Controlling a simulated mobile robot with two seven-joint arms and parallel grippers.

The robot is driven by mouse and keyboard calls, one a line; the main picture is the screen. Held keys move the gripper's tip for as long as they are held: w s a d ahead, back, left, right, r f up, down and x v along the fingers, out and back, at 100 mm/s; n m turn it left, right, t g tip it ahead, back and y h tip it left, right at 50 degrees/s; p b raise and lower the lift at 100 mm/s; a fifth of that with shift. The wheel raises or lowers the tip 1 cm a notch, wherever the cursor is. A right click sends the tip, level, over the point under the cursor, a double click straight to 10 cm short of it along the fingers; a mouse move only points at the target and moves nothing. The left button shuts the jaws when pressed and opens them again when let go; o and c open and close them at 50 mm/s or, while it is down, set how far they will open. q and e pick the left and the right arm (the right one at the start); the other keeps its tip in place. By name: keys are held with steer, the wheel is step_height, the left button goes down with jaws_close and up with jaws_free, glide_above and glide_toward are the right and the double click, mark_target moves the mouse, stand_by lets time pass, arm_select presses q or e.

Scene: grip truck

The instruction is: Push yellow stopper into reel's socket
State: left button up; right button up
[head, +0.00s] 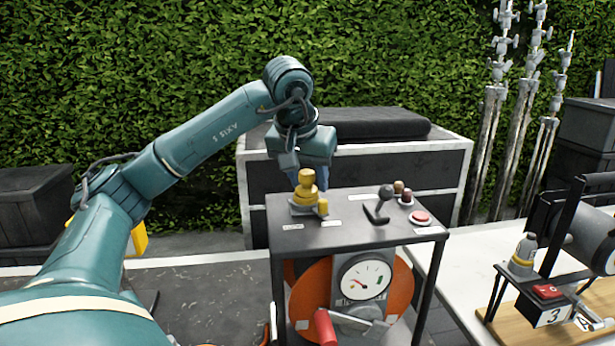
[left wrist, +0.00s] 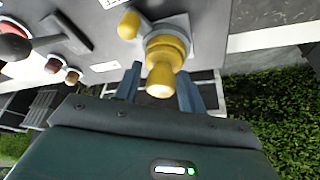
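The yellow stopper (head: 306,182) stands upright on the reel's black top panel (head: 345,236), near its back left corner. In the left wrist view the stopper (left wrist: 163,68) shows its rounded knob end towards the camera, with a grey square base (left wrist: 186,28) behind it. A small yellow piece (head: 322,207) is beside the base. My left gripper (head: 307,174) is over the stopper with its blue fingers pointing down. In the left wrist view its fingers (left wrist: 160,88) are apart, one on each side of the knob, with visible gaps. The socket's opening is hidden. My right gripper is not in view.
On the same panel are a black lever (head: 380,212), small knobs (head: 406,197) and a red button (head: 420,217). Below it are an orange reel (head: 402,285), a dial (head: 364,279) and a red handle (head: 325,327). Another device (head: 548,292) stands at right.

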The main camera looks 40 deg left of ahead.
arm_select(q)
steer(key=o, duration=0.4)
steer(key=shift+d+f, duration=0.1)
steer(key=shift+f, duration=0.2)
steer(key=shift+c, duration=0.8)
steer(key=shift+o, duration=0.4)
steer(key=shift+s+f, duration=0.1)
